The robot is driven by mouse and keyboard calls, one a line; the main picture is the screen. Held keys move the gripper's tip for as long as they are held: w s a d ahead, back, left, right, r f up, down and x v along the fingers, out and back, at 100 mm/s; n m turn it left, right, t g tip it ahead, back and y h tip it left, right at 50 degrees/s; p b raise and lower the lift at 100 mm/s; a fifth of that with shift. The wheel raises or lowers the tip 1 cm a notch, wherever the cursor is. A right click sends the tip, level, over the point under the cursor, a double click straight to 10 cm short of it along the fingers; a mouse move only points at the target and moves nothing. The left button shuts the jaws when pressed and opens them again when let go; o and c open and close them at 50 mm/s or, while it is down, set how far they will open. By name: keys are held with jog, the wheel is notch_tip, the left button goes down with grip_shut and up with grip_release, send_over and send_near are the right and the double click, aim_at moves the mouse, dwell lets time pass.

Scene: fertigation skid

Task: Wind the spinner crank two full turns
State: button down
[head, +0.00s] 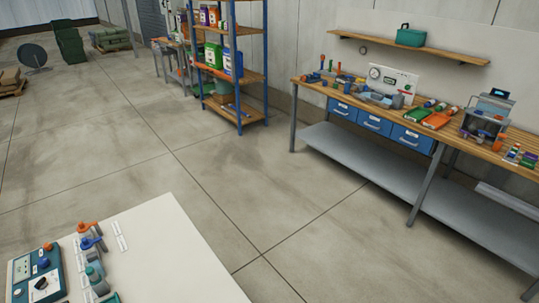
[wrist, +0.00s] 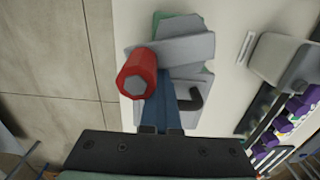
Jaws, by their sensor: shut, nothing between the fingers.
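In the wrist view, a red, hex-ended handle (wrist: 137,75) stands up at the left of a grey body. A blue bar (wrist: 166,98) runs beside it towards my gripper; together they look like the spinner crank, though how they join is partly hidden. A dark hook-shaped part (wrist: 191,97) lies right of the bar. My gripper (wrist: 161,130) is at the bottom of the wrist view, shut and empty, near the bar's lower end. The red handle lies beyond the fingertips and is not held; I cannot tell whether the fingers touch the bar. My gripper is not in the head view.
A grey box (wrist: 285,62) and a rack of purple-capped items (wrist: 290,118) stand at the right in the wrist view. In the head view, a pale table (head: 165,245) holds a teal panel (head: 38,275) and several valves. A workbench (head: 455,135) stands right; the floor between is clear.

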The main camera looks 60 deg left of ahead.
jog(key=shift+w+d, duration=0.55)
jog(key=shift+w, duration=0.35)
jog(key=shift+w+d+p, duration=0.2)
jog(key=shift+w+d, duration=0.05)
jog(key=shift+d, duration=0.2)
jog(key=shift+w+d+p, duration=0.15)
jog(key=shift+w+d, duration=0.05)
jog(key=shift+d, duration=0.35)
jog(key=shift+d, duration=0.1)
jog(key=shift+d+p, duration=0.6)
jog(key=shift+d, duration=0.35)
jog(key=shift+d, duration=0.1)
